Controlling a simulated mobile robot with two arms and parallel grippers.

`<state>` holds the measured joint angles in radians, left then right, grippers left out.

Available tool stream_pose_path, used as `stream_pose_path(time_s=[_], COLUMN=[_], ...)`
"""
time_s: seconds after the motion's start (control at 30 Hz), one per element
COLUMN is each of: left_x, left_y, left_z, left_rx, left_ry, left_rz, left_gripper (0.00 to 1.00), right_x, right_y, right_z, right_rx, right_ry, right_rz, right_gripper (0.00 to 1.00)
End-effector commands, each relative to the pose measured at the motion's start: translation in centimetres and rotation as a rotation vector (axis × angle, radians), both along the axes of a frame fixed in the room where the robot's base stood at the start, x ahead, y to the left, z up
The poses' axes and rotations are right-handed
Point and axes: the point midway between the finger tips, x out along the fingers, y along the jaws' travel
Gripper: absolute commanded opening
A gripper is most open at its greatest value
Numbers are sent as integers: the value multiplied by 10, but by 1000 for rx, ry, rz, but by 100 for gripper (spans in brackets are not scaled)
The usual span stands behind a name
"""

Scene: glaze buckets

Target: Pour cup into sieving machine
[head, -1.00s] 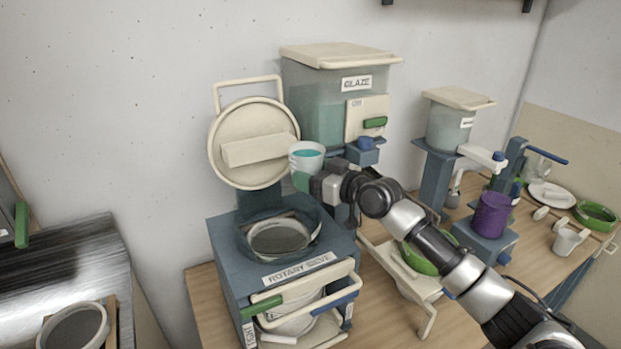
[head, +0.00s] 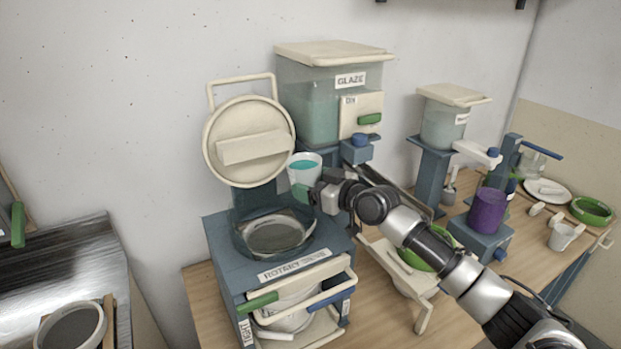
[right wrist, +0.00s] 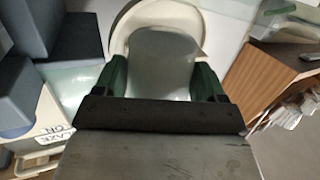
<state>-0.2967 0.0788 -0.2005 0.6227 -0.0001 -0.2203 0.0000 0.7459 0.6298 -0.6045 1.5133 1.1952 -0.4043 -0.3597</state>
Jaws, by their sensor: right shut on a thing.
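A white cup (head: 305,170) with teal liquid in it is held upright by my right gripper (head: 303,187), just right of the raised round lid. In the right wrist view the cup (right wrist: 160,62) sits between the two green fingers of the gripper (right wrist: 160,85). The blue rotary sieve machine (head: 228,241) stands at the centre left, with its round lid (head: 222,133) open and upright. Its sieve opening (head: 275,234) is uncovered, below and left of the cup. My left gripper is not in view.
A large glaze tank (head: 315,105) stands behind the cup. A smaller tank (head: 443,125), a purple container (head: 487,211) and a green bowl (head: 591,210) are to the right. A metal surface with a round sieve (head: 72,328) is at the lower left.

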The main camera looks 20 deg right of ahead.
Motion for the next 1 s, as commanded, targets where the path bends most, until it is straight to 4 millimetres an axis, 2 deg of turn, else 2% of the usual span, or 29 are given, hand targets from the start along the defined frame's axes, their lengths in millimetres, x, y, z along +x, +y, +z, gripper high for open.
stream_pose_path(time_s=[0.03,0.6,0.7,0.87,0.97,1.0], left_x=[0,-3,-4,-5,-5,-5], left_y=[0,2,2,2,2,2], left_z=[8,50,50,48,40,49], left_rx=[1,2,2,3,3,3], left_ry=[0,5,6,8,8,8], left_rz=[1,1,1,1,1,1], left_gripper=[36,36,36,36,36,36], right_x=[0,-1,-2,-1,-3,-2], right_y=[-1,-7,-9,-9,-9,-10], right_z=[6,11,2,2,-6,3], right_rx=[-12,-160,-217,-212,-214,-243], right_ry=[0,29,38,37,36,39], right_rz=[0,-1,0,0,-4,-4], right_gripper=[36,36,36,36,36,36])
